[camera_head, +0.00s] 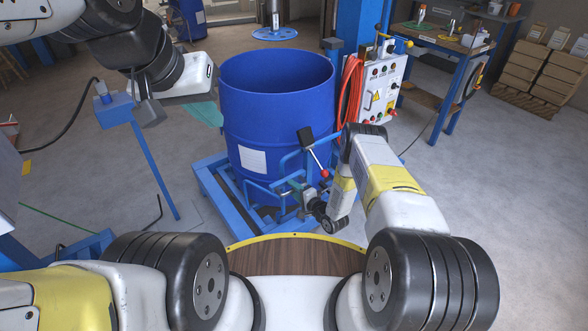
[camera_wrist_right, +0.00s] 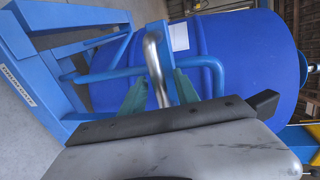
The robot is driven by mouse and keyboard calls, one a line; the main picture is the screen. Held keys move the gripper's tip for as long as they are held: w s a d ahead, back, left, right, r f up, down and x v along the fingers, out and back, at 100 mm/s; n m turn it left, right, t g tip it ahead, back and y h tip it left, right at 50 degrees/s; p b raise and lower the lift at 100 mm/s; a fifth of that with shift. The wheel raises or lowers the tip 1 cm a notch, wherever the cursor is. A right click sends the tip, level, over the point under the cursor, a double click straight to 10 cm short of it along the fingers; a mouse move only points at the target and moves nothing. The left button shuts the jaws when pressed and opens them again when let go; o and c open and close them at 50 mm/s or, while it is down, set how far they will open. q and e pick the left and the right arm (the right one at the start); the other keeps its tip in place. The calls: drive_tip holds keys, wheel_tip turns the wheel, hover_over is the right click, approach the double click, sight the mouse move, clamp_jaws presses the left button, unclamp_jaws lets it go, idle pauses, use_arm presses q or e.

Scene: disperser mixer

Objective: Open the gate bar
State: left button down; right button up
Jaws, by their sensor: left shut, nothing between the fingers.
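The gate bar (camera_head: 262,189) is a blue tube across the lower front of the blue drum (camera_head: 275,110). In the right wrist view the blue tube (camera_wrist_right: 105,74) runs beside the drum, with a bent silver handle (camera_wrist_right: 153,55) near it. My right gripper (camera_wrist_right: 161,75) has its two green fingers on either side of the handle, with visible gaps. In the head view it is low at the drum's front, partly hidden by my wrist. My left gripper (camera_head: 207,113) is shut and empty, left of the drum, its fingers seen edge-on.
A lever with a red ball (camera_head: 323,173) stands beside my right wrist. A control box (camera_head: 382,88) and a coiled red hose (camera_head: 351,92) are right of the drum. The blue floor frame (camera_head: 225,205) surrounds the drum base.

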clamp_jaws()
idle(1.4)
